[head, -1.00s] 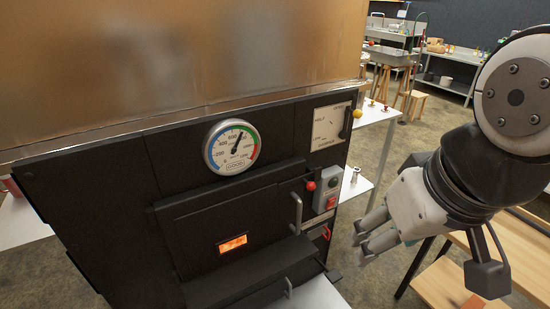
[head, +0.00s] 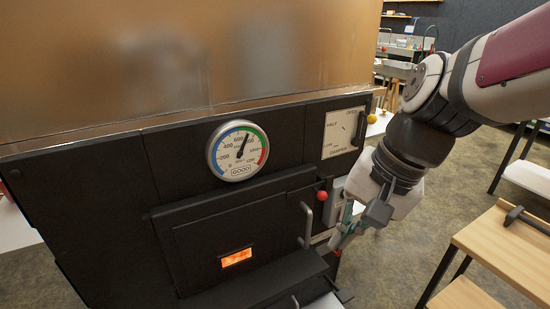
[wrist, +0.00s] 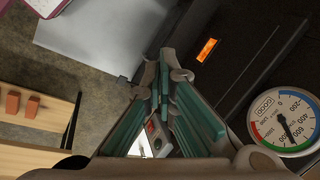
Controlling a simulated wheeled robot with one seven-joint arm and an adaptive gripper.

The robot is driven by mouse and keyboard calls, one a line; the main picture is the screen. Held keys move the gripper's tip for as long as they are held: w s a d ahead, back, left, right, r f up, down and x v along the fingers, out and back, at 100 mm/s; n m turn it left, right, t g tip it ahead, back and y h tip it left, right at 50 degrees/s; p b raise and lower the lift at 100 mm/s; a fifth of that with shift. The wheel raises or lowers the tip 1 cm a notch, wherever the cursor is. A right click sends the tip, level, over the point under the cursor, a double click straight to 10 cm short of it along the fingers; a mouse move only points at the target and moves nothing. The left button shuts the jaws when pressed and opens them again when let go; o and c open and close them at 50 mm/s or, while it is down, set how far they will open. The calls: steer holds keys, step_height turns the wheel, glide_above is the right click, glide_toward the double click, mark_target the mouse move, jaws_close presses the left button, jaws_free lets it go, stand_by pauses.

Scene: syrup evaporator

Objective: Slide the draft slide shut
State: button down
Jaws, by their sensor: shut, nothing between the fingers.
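The black evaporator front (head: 95,200) carries a fire door (head: 215,235) with a glowing window, which also shows in the wrist view (wrist: 207,50). The door has an upright bar handle (head: 306,225). A smaller metal handle (head: 295,301) shows low under the ledge, cut off by the frame. I cannot clearly make out the draft slide or how far open it is. My gripper (head: 344,237) is shut and empty, just right of the door handle, in front of the grey control box (head: 336,190). In the wrist view, my teal-padded fingers (wrist: 163,68) meet at their tips.
A round gauge (head: 238,150) and a damper dial plate (head: 344,133) sit above the door. A red knob (head: 321,196) sticks out beside the door handle. A wooden bench (head: 505,250) stands at right. Open floor lies between bench and evaporator.

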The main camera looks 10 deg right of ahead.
steer(key=w+d+f+m+t+y+b, duration=0.15)
steer(key=w+f+m+b, duration=0.25)
steer(key=w+f+m, duration=0.4)
steer(key=w+d+f+m+t+y+b, duration=0.1)
steer(key=w+d+f+m+y+b, duration=0.25)
steer(key=w+f, duration=0.55)
steer(key=w+d+f+m+t+y+b, duration=0.1)
steer(key=w+f+m+y+b, duration=0.1)
steer(key=w+f+m+b, duration=0.5)
steer(key=m+t+h+b, duration=0.65)
steer(key=m+b, duration=0.75)
steer(key=m, duration=1)
glide_toward(327, 250)
steer(key=shift+t+y, duration=0.75)
steer(key=shift+t, duration=0.15)
steer(key=shift+w+a+f, duration=0.25)
steer(key=shift+w+f, duration=0.3)
steer(key=shift+w, duration=0.4)
steer(key=shift+w+a+f, duration=0.25)
steer(key=shift+w+f, duration=0.35)
steer(key=shift+w, duration=0.3)
steer(key=shift+w+a+f, duration=0.25)
steer(key=shift+w+f, duration=0.3)
steer(key=shift+w, duration=0.4)
